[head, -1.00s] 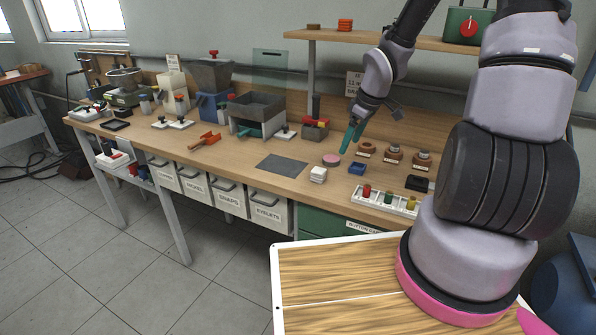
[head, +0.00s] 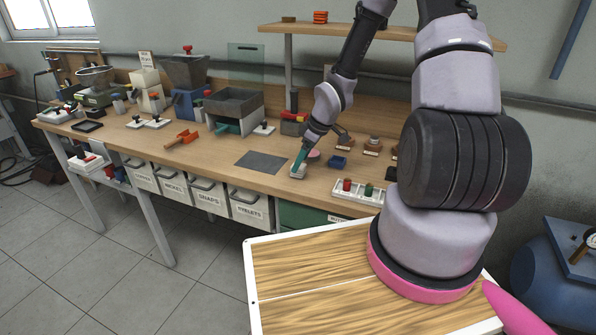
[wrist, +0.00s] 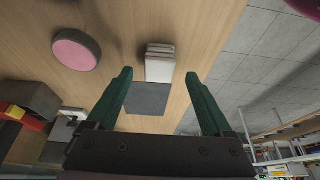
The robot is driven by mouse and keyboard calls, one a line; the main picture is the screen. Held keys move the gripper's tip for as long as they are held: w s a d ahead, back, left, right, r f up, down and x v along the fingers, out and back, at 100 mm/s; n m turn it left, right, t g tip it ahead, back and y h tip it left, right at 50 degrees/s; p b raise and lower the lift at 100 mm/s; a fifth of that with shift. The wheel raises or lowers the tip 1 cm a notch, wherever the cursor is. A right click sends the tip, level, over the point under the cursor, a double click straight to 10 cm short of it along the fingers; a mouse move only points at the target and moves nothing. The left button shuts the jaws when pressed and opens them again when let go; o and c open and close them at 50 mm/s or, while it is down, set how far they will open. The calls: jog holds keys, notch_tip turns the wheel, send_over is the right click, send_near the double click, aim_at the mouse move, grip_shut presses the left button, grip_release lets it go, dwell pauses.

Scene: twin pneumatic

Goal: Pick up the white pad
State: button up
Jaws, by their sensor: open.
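The white pad (head: 298,174) looks like a small layered white block on the workbench, close to the front edge. It also shows in the wrist view (wrist: 160,63), ahead of and between the fingers. My gripper (head: 297,167) has green fingers and is right at the pad in the head view, partly covering it. In the wrist view my gripper (wrist: 158,74) is open, one finger toward each side of the pad, with visible gaps. I cannot tell whether a finger touches it.
A round pink pad (wrist: 76,49) lies beside the white pad. A flat grey mat (head: 260,162) lies left of it in the head view. A blue tray (head: 338,162) and a white rack of coloured pieces (head: 358,191) stand to the right. A shelf (head: 385,37) hangs above.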

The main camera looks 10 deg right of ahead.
jog(key=x, duration=0.3)
jog(key=shift+w+f, duration=0.1)
jog(key=shift+f, duration=0.2)
grip_shut()
jog(key=shift+r, duration=0.15)
notch_tip(320, 180, up, 10)
jog(key=shift+f, duration=0.1)
